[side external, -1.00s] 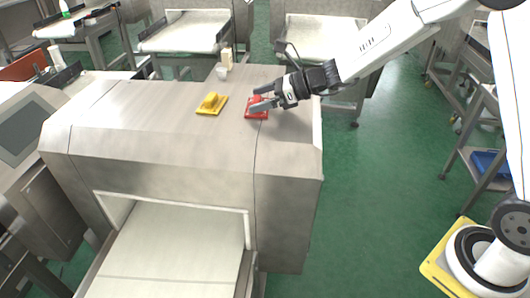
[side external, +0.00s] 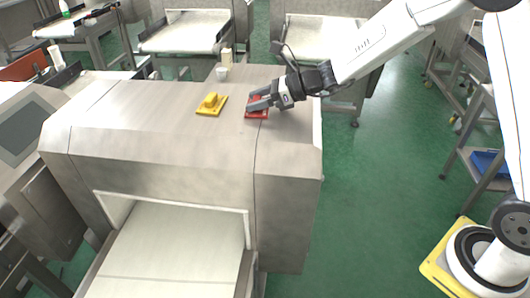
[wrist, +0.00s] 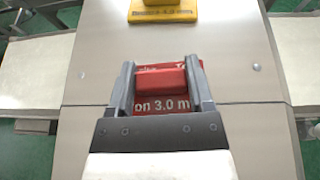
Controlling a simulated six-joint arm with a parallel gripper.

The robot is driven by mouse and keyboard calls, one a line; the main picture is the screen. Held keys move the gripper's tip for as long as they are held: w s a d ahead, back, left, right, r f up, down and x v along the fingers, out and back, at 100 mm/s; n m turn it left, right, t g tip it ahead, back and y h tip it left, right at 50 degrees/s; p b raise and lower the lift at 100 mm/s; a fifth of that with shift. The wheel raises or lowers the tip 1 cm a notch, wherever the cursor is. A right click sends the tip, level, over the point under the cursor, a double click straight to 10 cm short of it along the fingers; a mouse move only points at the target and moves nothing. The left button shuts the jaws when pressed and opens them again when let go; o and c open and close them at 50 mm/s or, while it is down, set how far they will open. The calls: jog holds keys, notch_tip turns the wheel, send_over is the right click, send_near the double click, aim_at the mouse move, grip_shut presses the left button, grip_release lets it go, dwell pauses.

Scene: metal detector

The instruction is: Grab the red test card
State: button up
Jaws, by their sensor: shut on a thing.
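The red test card (side external: 257,113) lies flat on top of the steel metal detector housing (side external: 150,125). In the wrist view the card (wrist: 160,107) shows white print reading "on 3.0 m" and a raised red grip block (wrist: 161,79). My gripper (side external: 261,98) is down at the card, its fingers on either side of the block. In the wrist view my gripper (wrist: 161,76) is shut on this block. The fingers hide part of the card in the side view.
A yellow test card (side external: 211,104) with a raised block lies to the left of the red one. The housing top in front is clear.

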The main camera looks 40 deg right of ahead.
jog(key=shift+r, duration=0.1)
jog(key=shift+r, duration=0.8)
jog(key=s+d+r, duration=0.2)
jog(key=s+r, duration=0.9)
jog(key=s, duration=0.2)
jog(key=shift+s, duration=0.4)
jog(key=shift+r, duration=0.1)
jog(key=shift+r, duration=0.15)
